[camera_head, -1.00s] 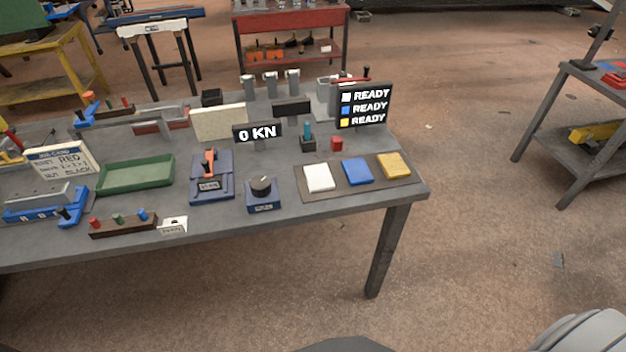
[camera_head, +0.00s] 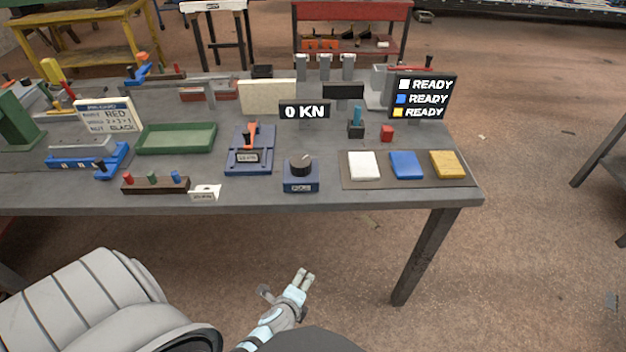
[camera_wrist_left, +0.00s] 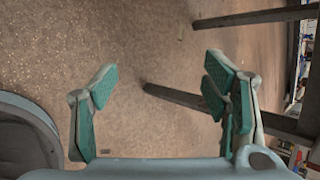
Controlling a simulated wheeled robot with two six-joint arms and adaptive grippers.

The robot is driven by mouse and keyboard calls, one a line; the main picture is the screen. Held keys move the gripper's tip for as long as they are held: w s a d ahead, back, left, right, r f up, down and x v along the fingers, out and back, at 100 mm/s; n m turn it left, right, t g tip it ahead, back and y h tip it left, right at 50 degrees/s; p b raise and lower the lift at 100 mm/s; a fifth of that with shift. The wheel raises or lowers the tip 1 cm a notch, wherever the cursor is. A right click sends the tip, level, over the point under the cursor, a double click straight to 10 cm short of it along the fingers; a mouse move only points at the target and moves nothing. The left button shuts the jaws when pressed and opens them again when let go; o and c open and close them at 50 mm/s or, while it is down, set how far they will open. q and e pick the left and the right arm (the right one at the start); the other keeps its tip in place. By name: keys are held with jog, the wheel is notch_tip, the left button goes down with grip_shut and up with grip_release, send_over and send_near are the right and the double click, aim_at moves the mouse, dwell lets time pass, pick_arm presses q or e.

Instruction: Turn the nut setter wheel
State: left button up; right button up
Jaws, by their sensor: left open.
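A black round knob on a small blue base (camera_head: 301,172) stands near the bench's front edge; it looks like the nut setter wheel, but its label is too small to read. My left gripper (camera_head: 284,283) is below and in front of the bench edge, well apart from the knob. It is open and empty. The left wrist view shows its spread teal-padded fingers (camera_wrist_left: 160,75) with only floor and dark bench legs beyond. My right gripper is not in view.
Left of the knob are a blue fixture with an orange lever (camera_head: 250,150) and a green tray (camera_head: 176,139). White, blue and yellow pads lie on a dark mat (camera_head: 386,182) at right. A "0 KN" display (camera_head: 304,111) stands behind. A bench leg (camera_head: 425,258) reaches the floor.

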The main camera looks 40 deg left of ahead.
pick_arm(q)
jog(key=w+a+r+m+t+y+b, duration=0.2)
jog(key=w+r+m+t+y+b, duration=0.1)
jog(key=w+r+m, duration=0.4)
jog(key=m+t+y+b, duration=0.2)
jog(key=m+t+y, duration=0.1)
jog(key=m+y, duration=0.1)
send_near(300, 170)
jog(key=b+x, duration=0.1)
jog(key=x, duration=1.1)
jog(key=shift+w+f, duration=0.1)
jog(key=shift+w, duration=0.05)
jog(key=shift+w+a, duration=0.25)
jog(key=shift+w, duration=0.05)
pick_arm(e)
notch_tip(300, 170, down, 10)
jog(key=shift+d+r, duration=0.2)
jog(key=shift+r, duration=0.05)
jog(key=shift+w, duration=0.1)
pick_arm(q)
jog(key=c, duration=1.2)
